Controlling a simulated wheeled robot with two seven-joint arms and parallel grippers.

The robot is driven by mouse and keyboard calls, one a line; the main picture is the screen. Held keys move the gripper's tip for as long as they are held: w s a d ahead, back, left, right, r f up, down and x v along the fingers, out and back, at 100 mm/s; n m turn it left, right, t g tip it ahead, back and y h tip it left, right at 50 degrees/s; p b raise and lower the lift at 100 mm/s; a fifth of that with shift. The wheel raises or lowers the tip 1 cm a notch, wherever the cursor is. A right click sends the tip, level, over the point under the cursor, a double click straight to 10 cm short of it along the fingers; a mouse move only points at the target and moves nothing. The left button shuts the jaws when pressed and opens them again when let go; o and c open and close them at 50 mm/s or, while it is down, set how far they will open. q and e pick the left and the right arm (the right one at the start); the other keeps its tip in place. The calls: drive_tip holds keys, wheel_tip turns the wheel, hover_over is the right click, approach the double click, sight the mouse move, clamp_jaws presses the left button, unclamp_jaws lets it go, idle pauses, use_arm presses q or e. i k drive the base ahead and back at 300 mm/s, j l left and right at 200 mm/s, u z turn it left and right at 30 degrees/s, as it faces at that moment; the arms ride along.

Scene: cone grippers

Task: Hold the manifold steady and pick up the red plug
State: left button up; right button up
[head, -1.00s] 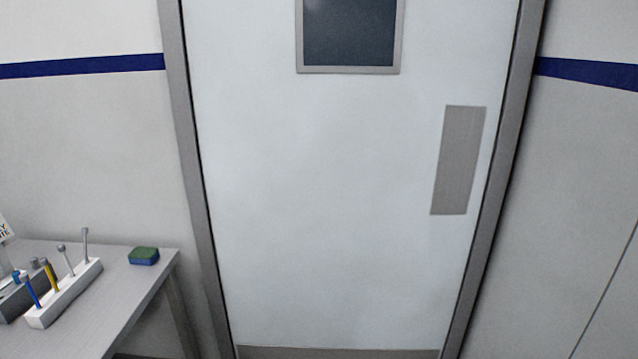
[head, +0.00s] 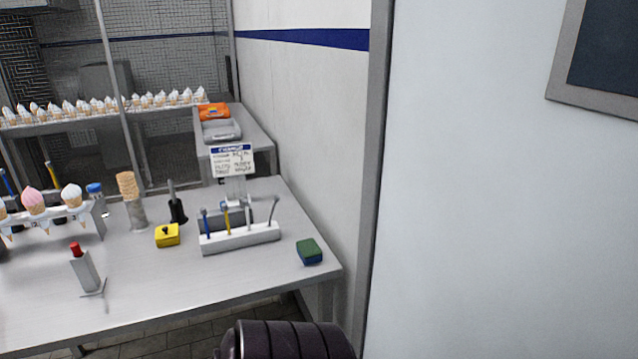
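A red plug (head: 75,248) stands on top of a small grey metal block (head: 86,272) on the left part of the steel table. The block looks like the manifold. It is upright, with a thin metal piece at its foot. How deep the plug sits in it is too small to tell. Neither of my grippers shows in the head view.
The steel table (head: 215,290) also holds a cone rack (head: 92,212) at left, a cone stack (head: 131,200), a yellow block (head: 167,235), a white tool rack (head: 240,238) and a green-blue sponge (head: 309,252). A white door (head: 490,220) stands at right.

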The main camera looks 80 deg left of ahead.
sight(76, 249)
drive_tip(key=i+u, duration=0.15)
drive_tip(key=u, duration=2.2)
